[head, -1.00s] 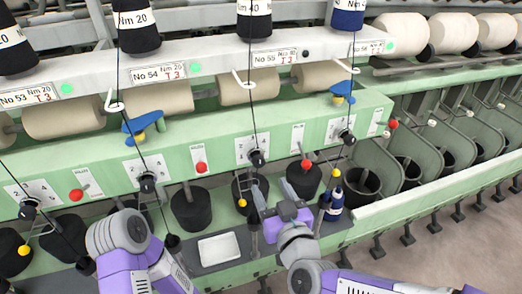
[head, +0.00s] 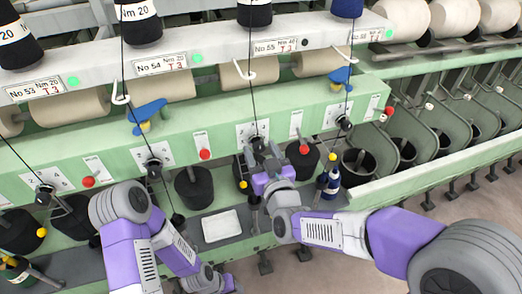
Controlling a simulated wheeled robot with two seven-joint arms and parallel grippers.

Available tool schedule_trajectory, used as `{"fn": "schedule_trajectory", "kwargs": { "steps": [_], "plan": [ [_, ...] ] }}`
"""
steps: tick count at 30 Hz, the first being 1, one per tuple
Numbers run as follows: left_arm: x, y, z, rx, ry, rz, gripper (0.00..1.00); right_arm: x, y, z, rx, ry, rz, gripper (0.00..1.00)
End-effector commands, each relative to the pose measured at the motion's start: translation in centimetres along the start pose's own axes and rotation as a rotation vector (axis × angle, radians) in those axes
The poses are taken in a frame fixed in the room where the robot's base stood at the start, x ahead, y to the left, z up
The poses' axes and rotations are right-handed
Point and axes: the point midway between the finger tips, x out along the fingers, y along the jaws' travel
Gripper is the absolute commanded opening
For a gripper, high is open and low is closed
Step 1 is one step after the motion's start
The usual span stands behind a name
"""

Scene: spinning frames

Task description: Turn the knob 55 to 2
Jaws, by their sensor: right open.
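The label No 55 (head: 275,47) is on the white rail. Below it, on the green panel, is a black knob (head: 259,141) with a white number plate (head: 244,130) behind it. My right gripper (head: 264,151) is open just in front of this knob, with its fingers up close to it. The fingers partly cover the knob, and I cannot tell whether they touch it. The knob's pointer setting is too small to read. My left arm is at the lower left, and its gripper is not in view.
Similar knobs sit left (head: 153,164) and right (head: 345,123) along the panel. A red button (head: 304,149) is right of my gripper. Black cans, a white tray (head: 221,225) and a dark blue bottle (head: 329,178) stand below. Threads hang in front of the panel.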

Motion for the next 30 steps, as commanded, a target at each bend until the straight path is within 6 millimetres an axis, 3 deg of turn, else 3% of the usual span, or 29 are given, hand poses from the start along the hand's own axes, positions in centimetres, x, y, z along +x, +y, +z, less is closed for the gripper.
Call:
{"fn": "schedule_trajectory", "kwargs": {
  "steps": [8, 19, 30],
  "plan": [
    [-0.01, 0.01, 0.00, 0.000, 0.000, 0.000, 0.51, 0.15, 0.01, -0.03, 0.000, 0.000, 0.000, 0.59],
    [-0.02, 0.01, 0.00, 0.000, 0.000, 0.000, 0.51, 0.12, -0.01, -0.04, 0.000, 0.000, 0.000, 0.04],
    [0.00, 0.01, -0.01, 0.000, 0.000, 0.000, 0.51, 0.12, -0.02, -0.04, -0.072, 0.000, -0.001, 0.04]
  ]
}}
